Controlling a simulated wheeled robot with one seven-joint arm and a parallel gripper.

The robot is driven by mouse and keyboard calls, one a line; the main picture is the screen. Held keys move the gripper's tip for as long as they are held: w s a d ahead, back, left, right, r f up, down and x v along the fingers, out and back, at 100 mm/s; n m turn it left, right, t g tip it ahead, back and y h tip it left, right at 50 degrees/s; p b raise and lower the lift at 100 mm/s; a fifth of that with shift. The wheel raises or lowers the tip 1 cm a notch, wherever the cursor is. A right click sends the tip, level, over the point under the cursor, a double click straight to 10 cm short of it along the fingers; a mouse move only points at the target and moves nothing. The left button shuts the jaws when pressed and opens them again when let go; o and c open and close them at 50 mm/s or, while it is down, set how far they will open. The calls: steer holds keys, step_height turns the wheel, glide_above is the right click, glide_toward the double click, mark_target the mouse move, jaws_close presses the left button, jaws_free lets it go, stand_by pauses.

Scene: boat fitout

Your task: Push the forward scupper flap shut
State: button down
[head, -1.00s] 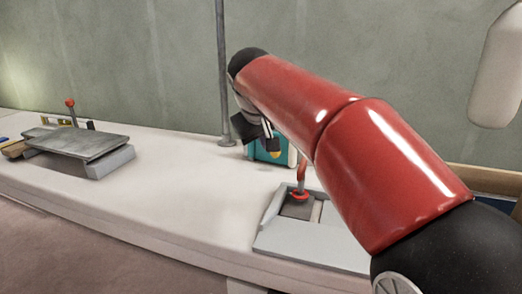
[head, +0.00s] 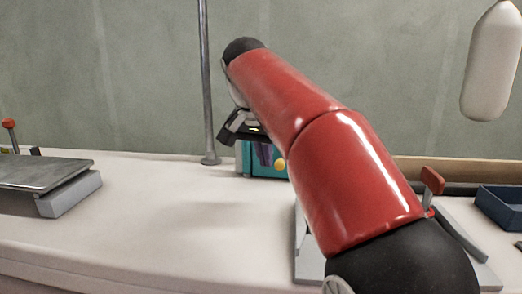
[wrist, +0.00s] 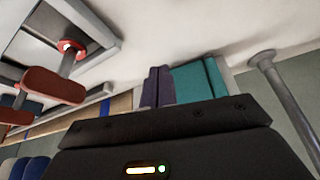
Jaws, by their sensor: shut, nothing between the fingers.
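A dark grey plate (head: 45,172) lies slightly tilted over a light grey base (head: 70,193) at the left of the head view. A light grey fitting (head: 308,262) with a red-ended lever (head: 432,180) sits at lower right, mostly hidden behind my arm. In the wrist view, a grey frame (wrist: 95,22) surrounds a dark opening, with red handles (wrist: 55,85) beside it. I cannot tell which fitting is the forward scupper flap. My gripper (head: 242,127) is shut and empty, above the white counter, apart from both fittings. Its dark body fills the lower wrist view (wrist: 165,135).
A grey pole (head: 207,90) rises from the white counter (head: 150,205). A teal box (head: 245,158) with purple and yellow items stands just below my gripper. A dark blue tray (head: 500,207) is at right, and a white fender (head: 492,65) hangs above. The counter's left middle is clear.

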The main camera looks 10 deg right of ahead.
mark_target(280, 164)
steer(key=b+x, duration=0.1)
steer(key=x, duration=0.3)
steer(key=shift+f, duration=0.2)
steer(key=w+d, duration=0.1)
steer(key=w, duration=0.1)
steer(key=shift+w+d+r, duration=0.1)
steer(key=shift+w+d, duration=0.25)
steer(key=shift+d, duration=0.05)
steer(key=shift+w+d+p, duration=0.3)
steer(key=shift+w, duration=0.1)
steer(key=shift+w+d+r+p, duration=0.25)
steer(key=shift+w+d+p, duration=0.1)
steer(key=shift+p, duration=0.35)
steer(key=shift+w+d, duration=0.2)
steer(key=shift+d, duration=0.1)
